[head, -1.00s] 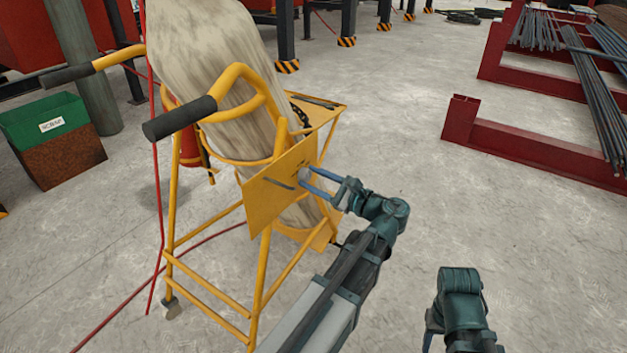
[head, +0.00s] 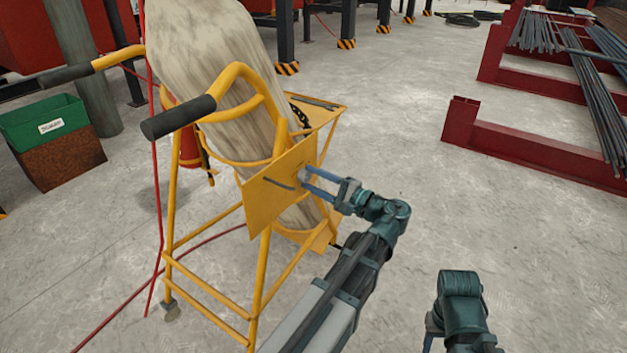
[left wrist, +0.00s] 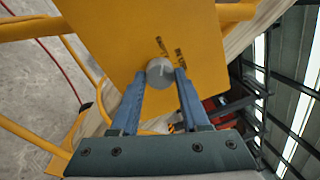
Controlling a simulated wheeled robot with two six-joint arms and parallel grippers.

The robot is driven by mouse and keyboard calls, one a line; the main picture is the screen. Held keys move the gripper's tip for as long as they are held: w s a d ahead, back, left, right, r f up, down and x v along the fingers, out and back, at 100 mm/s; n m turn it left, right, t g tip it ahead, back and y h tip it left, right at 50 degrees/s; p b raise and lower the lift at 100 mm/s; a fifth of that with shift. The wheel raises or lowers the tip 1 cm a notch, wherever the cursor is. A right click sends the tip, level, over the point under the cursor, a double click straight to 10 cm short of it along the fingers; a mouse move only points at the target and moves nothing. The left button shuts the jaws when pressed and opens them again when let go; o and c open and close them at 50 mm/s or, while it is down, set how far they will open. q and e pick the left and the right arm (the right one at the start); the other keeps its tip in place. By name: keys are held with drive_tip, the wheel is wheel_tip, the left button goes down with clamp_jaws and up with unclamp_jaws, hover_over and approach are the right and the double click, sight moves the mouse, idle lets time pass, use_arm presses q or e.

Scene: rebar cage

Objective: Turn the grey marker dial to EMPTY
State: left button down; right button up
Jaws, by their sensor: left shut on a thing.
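The grey marker dial (left wrist: 160,72) is a small round knob on a yellow plate (left wrist: 120,30) in the left wrist view. A pale line shows on its face, and dark lettering stands on the plate beyond it, too small to read. My left gripper (left wrist: 161,76) has its two blue fingers on either side of the dial, shut on it. In the head view the left gripper (head: 306,180) reaches the yellow plate (head: 270,200) from the right, and the dial is mostly hidden by the fingers. My right gripper (head: 430,338) is at the lower edge, mostly cut off.
The plate is fixed to a yellow trolley with a large pale cylinder (head: 215,70) and black handle grips (head: 178,118). A red hose (head: 158,200) hangs at left. A green and rust bin (head: 55,150) stands far left. Red racks (head: 540,150) with bars stand right; floor between is clear.

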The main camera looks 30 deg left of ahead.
idle(0.5)
use_arm(q)
drive_tip(key=shift+c, duration=2)
unclamp_jaws()
